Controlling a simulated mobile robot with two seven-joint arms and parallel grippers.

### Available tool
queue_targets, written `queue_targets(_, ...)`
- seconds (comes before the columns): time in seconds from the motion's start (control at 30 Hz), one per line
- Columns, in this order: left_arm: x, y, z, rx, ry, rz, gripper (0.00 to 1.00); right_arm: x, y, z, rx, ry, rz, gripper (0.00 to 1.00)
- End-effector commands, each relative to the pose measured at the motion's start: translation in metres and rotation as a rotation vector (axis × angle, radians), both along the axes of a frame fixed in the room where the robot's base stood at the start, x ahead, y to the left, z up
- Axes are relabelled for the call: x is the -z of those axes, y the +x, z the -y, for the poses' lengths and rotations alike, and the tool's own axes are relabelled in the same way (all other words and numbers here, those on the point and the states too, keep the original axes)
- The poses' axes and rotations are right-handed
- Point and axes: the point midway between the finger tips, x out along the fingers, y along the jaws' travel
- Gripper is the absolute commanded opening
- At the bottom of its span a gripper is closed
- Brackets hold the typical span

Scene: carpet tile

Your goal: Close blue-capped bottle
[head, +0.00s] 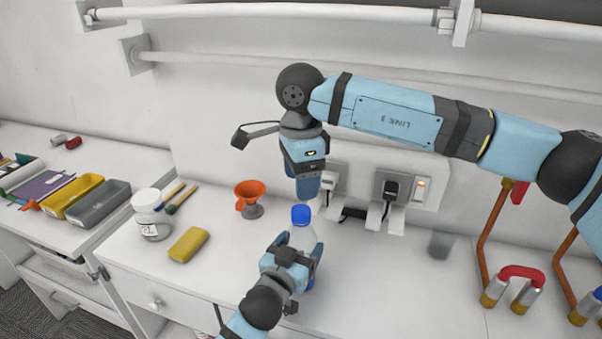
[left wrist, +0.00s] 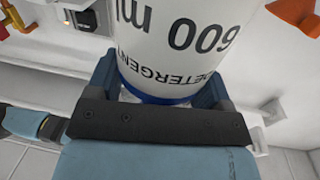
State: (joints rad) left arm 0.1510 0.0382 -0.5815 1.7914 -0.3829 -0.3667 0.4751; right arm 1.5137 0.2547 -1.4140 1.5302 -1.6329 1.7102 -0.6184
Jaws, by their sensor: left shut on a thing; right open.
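A white bottle (head: 303,238) with a blue cap (head: 301,215) stands upright on the white worktop. In the left wrist view the bottle (left wrist: 180,45) shows "DETERGENT" and "600 ml" lettering. My left gripper (head: 298,256) is shut on the bottle's body, with a finger on each side of it. My right gripper (head: 307,190) points down just above the blue cap and is open. I cannot tell whether its fingertips touch the cap. The cap sits at the bottle's top; its fit on the neck is too small to tell.
An orange funnel (head: 250,195), a yellow sponge (head: 188,245) and a white-lidded jar (head: 150,213) stand to the left. Wall sockets with plugs (head: 391,190) are close behind. Copper pipes (head: 493,235) and a red U-shaped piece (head: 522,273) are at the right. The worktop right of the bottle is mostly clear.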

Motion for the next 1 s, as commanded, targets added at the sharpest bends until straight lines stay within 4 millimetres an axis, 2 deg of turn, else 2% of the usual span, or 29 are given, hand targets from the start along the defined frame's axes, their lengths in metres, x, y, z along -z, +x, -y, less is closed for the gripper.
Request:
queue_targets(0.2, 0.0, 0.0, 0.0, 0.0, 0.0, 0.0, 0.07, -0.0034, -0.0001, 0.0003, -0.465, 0.0, 0.0, 0.64)
queue_targets(0.43, 0.0, 0.0, 0.0, 0.0, 0.0, 0.0, 0.07, -0.0057, -0.0003, 0.0004, -0.818, 0.0, 0.0, 0.64)
queue_targets(0.63, 0.0, 0.0, 0.0001, 0.0, 0.0, 0.0, 0.07, -0.0064, -0.0004, 0.0005, -0.936, 0.0, 0.0, 0.64)
queue_targets(1.0, 0.0, 0.0, 0.0, 0.0, 0.0, 0.0, 0.07, -0.0051, -0.0004, 0.0005, -0.943, -0.001, -0.001, 0.64)
